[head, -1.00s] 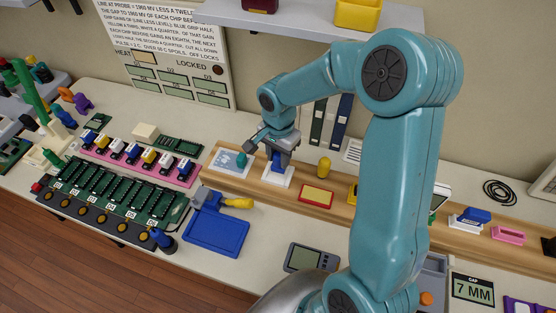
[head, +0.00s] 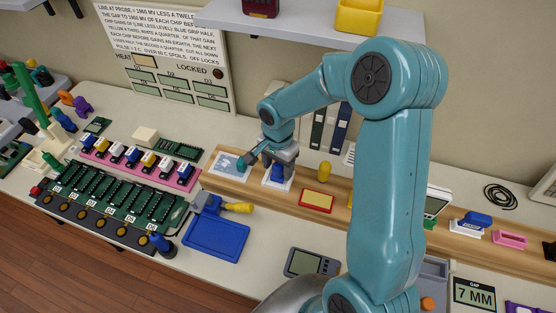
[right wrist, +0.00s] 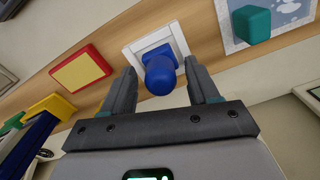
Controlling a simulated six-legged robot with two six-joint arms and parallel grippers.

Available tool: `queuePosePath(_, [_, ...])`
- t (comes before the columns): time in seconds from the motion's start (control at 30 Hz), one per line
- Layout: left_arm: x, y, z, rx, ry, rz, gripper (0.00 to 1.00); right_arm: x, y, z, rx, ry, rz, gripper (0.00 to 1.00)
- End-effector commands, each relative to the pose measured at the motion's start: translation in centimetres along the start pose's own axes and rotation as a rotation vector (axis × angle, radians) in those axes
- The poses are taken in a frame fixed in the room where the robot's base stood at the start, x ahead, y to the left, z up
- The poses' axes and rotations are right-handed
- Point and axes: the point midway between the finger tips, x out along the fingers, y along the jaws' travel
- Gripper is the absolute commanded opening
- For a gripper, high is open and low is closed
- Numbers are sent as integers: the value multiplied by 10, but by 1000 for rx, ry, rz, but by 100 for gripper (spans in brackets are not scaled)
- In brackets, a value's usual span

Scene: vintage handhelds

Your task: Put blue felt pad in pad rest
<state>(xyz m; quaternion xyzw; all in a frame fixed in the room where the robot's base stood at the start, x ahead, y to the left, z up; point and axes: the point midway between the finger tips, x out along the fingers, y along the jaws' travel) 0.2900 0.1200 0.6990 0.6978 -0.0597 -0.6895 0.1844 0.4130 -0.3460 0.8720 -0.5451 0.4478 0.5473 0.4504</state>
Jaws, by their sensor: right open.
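A blue piece with a round knob (right wrist: 160,75), which looks like the blue felt pad, sits on a white square plate (right wrist: 181,40) in the right wrist view. In the head view the blue piece (head: 277,173) shows just under my right gripper (head: 267,166). My right gripper (right wrist: 160,88) is open, with its fingers on either side of the knob and visible gaps to it. I cannot tell whether the white plate is the pad rest. Another blue piece on a white base (head: 470,221) stands at the right of the wooden strip. My left gripper is out of view.
A teal knob (right wrist: 252,24) stands on a patterned card beside the white plate. A blue tray (head: 216,236) lies in front, near green circuit boards (head: 125,196).

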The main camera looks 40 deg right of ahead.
Motion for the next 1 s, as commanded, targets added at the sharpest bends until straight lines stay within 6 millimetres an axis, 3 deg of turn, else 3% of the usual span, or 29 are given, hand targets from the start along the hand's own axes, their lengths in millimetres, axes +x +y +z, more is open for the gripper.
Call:
queuePosePath(0.13, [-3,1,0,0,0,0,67,-18,-1,-1,1,3,-4,60])
queuePosePath(0.4, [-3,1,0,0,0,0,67,-82,-1,0,0,2,-5,60])
queuePosePath(0.6, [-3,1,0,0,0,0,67,-114,-1,0,1,1,-3,60])
queuePosePath(1.0, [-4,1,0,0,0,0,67,-122,0,0,0,0,1,60])
